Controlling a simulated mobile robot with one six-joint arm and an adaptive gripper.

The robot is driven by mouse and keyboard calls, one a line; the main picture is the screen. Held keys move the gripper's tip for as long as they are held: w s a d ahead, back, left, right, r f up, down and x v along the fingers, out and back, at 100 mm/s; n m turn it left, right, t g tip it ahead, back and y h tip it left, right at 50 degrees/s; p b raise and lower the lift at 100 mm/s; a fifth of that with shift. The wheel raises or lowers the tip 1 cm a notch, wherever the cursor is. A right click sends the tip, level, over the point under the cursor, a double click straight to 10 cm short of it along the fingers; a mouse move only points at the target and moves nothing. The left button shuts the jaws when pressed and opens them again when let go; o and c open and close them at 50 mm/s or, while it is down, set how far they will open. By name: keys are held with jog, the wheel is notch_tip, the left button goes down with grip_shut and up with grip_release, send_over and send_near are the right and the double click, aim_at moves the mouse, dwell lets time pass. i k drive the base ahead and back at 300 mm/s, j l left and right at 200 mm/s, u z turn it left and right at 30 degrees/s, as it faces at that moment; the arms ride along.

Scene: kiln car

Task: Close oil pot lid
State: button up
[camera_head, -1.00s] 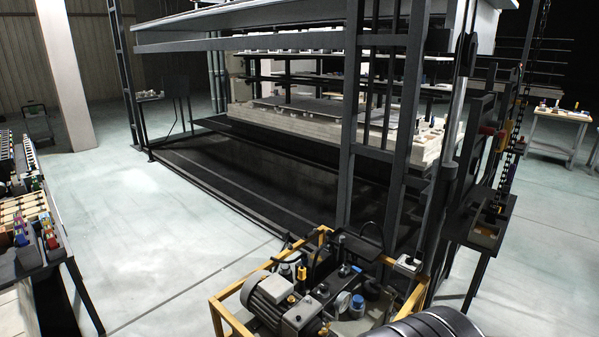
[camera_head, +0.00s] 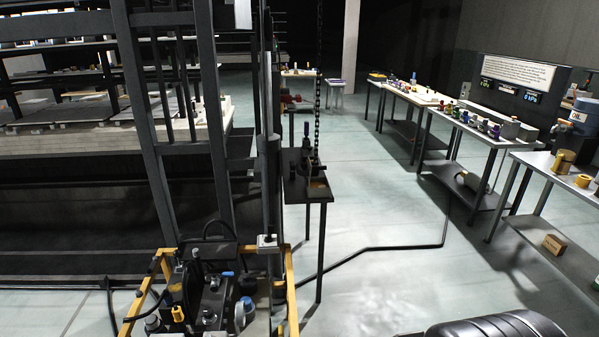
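A blue-grey container marked "OIL" (camera_head: 579,117) stands at the far right, near the back of a bench. A gold-coloured can (camera_head: 563,161) stands in front of it on the white bench top, with a small yellow round piece (camera_head: 584,181) beside it. I cannot tell which of these is the oil pot, or whether a lid is open or shut. My gripper is not in view; only a dark rounded part, likely mine, shows at the bottom edge.
Benches with small parts (camera_head: 480,124) run along the right. A yellow-framed pump unit (camera_head: 291,300) stands at the front left beside the kiln car's steel posts. A small dark stand (camera_head: 307,190) and a floor cable lie ahead.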

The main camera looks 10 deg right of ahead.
aim_at(307, 174)
jog(key=i+l, duration=0.15)
jog(key=l, duration=0.2)
jog(key=i+l, duration=0.1)
jog(key=l, duration=0.2)
jog(key=i+l, duration=0.15)
jog(key=l, duration=0.2)
jog(key=i+l, duration=0.15)
jog(key=l, duration=0.15)
jog(key=i+l, duration=0.15)
jog(key=l, duration=0.2)
jog(key=i+j, duration=0.15)
jog(key=i, duration=0.9)
jog(key=i+j+u, duration=0.1)
jog(key=i, duration=1)
jog(key=j, duration=0.1)
